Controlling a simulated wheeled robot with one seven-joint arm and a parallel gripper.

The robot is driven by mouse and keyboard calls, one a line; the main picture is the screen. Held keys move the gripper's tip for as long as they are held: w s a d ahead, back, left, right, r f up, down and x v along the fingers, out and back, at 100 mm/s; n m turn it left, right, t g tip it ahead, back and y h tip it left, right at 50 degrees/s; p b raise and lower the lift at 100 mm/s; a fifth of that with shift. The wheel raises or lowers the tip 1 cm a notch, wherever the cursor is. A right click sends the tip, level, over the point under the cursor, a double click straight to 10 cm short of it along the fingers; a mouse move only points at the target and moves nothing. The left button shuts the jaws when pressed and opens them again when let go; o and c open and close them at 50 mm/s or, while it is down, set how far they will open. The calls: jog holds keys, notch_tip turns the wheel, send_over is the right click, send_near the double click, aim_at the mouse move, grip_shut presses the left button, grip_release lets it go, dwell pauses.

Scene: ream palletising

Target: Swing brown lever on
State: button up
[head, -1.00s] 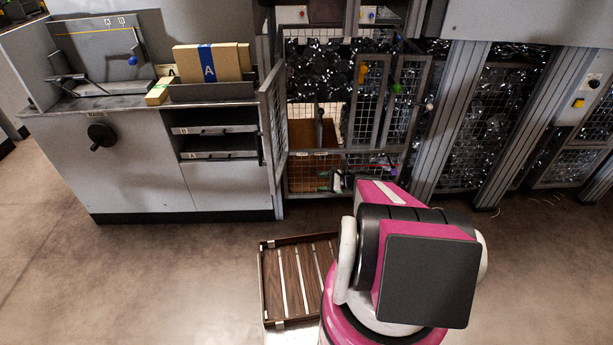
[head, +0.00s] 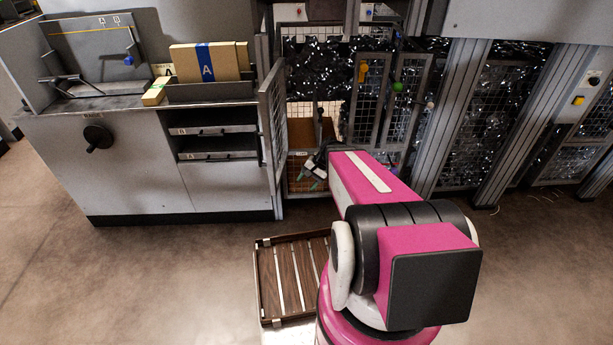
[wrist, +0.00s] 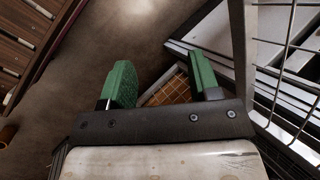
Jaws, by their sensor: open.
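My gripper (head: 313,172) is in front of the open mesh bay, low down, with its green fingertips pointing down and left. In the wrist view my gripper (wrist: 161,85) is open, and only floor and a small orange-brown grid panel (wrist: 165,91) show between the fingers. No brown lever can be made out for sure. A thin dark upright bar (head: 319,122) stands inside the bay, above my gripper. A small brown cylinder (wrist: 8,134) shows at the left edge of the wrist view; I cannot tell whether it is a lever's grip.
A mesh door (head: 273,125) stands open left of the bay. A slatted wooden pallet (head: 262,285) lies on the floor. A grey cabinet (head: 135,170) stands left; the floor before it is clear.

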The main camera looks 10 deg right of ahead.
jog(key=s+r+n+h, duration=0.3)
jog(key=r+n+h, duration=0.1)
jog(key=r, duration=0.1)
jog(key=shift+r, duration=0.2)
jog(key=shift+a, duration=0.15)
